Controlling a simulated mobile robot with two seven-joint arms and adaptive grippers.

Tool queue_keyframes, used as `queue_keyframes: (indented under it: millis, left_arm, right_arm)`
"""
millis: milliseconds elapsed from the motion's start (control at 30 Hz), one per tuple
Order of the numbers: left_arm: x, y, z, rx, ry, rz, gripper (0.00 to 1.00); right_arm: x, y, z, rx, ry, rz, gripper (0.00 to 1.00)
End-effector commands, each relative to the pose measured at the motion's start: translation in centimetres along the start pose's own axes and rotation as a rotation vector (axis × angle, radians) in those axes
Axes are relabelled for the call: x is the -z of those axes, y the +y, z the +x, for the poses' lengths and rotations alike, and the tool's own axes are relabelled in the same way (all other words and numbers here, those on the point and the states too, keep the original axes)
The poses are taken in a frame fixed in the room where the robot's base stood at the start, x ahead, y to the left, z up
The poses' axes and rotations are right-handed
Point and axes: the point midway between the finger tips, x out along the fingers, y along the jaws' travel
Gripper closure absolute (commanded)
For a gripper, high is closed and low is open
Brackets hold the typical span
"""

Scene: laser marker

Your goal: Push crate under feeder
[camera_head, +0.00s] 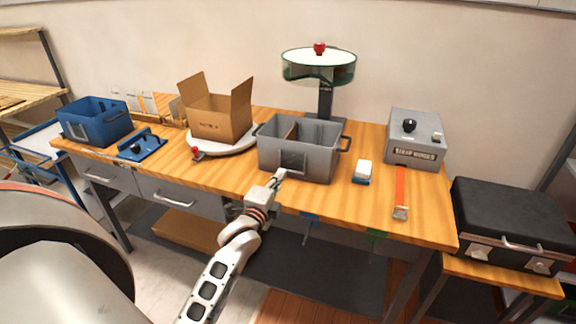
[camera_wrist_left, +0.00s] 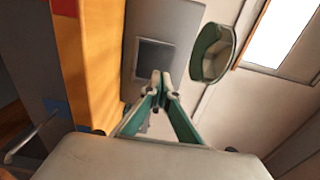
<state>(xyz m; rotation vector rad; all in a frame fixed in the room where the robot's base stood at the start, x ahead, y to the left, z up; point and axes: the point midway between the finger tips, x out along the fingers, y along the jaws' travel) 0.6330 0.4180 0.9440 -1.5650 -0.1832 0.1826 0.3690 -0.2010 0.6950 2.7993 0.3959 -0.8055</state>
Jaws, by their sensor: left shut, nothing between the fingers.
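The grey crate (camera_head: 318,166) stands upright on the wooden workbench, with a dark square panel on its front and handles at its ends. A divider shows inside it. The feeder (camera_head: 318,68), a round green-rimmed bowl on a dark post, rises behind the crate. My left gripper (camera_head: 281,174) is shut and empty at the crate's front, left of the dark panel; I cannot tell if it touches. In the left wrist view the shut fingertips (camera_wrist_left: 161,77) point at the crate's front face (camera_wrist_left: 172,25), and the feeder bowl (camera_wrist_left: 212,53) shows to the right. My right gripper is not in view.
An open cardboard box (camera_head: 219,117) on a white round plate stands left of the crate. A blue crate (camera_head: 95,125) is at the far left. A white-and-blue block (camera_head: 362,172), an orange strap (camera_head: 400,190) and a grey machine box (camera_head: 414,140) stand to the right.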

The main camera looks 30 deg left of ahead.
Motion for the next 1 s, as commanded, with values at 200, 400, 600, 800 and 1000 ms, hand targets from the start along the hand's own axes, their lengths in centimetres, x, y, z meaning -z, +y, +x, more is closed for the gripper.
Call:
queue_keyframes:
  millis: [200,400,600,800,1000]
  left_arm:
    - [0.0,-0.1,3.9,0.0,0.0,0.0,1.0]
    - [0.0,0.0,5.8,0.0,0.001,0.001,1.0]
    - [0.0,0.1,6.3,-0.001,0.0,0.002,1.0]
    - [0.0,0.1,6.2,-0.001,0.0,0.002,1.0]
    - [0.1,0.0,7.8,0.001,0.001,0.004,1.0]
  right_arm:
    - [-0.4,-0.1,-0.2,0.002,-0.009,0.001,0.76]
    - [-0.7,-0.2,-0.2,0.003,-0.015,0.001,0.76]
    - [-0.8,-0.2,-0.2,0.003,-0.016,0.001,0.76]
    - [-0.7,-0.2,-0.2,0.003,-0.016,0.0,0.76]
    - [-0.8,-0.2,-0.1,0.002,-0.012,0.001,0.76]
